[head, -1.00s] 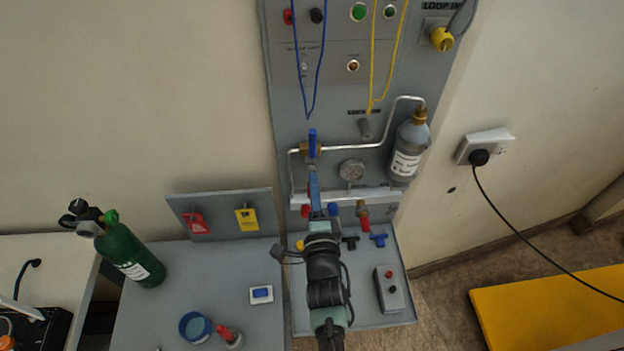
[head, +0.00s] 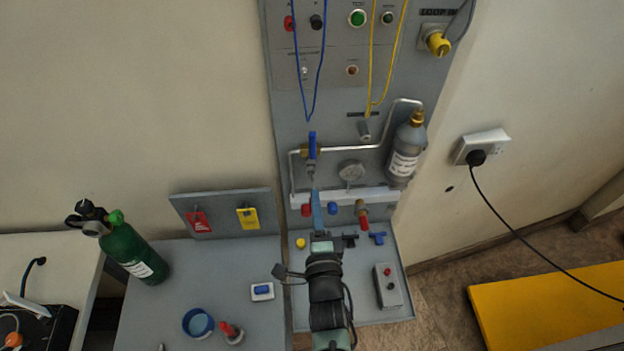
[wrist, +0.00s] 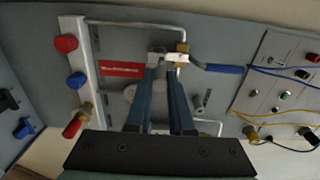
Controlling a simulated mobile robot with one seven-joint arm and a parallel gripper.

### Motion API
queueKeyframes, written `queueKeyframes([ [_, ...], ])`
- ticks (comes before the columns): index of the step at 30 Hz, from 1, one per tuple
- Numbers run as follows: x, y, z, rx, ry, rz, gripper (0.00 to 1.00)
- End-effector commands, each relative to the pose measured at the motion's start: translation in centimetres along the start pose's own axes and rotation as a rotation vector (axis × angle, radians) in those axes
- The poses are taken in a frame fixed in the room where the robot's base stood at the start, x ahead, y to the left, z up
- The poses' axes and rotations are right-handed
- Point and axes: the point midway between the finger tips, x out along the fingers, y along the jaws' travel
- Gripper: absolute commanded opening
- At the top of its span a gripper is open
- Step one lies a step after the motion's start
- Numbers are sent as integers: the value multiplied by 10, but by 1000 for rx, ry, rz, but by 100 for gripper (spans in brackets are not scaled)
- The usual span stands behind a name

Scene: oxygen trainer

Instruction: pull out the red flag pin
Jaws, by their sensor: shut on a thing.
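The red flag (wrist: 122,69), with white lettering, shows in the wrist view left of my fingertips, in front of the panel. My gripper (wrist: 165,66) is shut on the flag's pin, though the fingers hide most of the pin. Just right of the fingertips is the brass valve (wrist: 182,47) with its blue lever (wrist: 222,69). In the head view my gripper (head: 314,192) is below the blue-handled valve (head: 312,147); the flag cannot be made out there. I cannot tell whether the pin is still in its hole.
A white rail (wrist: 92,70) carries a red knob (wrist: 66,43), a blue knob (wrist: 76,80) and a red-handled brass valve (wrist: 77,122). A gauge (head: 351,170) and grey bottle (head: 407,150) are right of my gripper. A grey control box (head: 388,288) sits below.

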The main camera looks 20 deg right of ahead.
Motion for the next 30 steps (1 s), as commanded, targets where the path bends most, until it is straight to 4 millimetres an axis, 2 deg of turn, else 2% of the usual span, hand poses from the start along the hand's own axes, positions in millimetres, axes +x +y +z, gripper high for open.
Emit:
queueKeyframes([
  [21,-28,-2,0,0,0,-2,0],
  [30,-30,-1,0,0,0,-3,0],
])
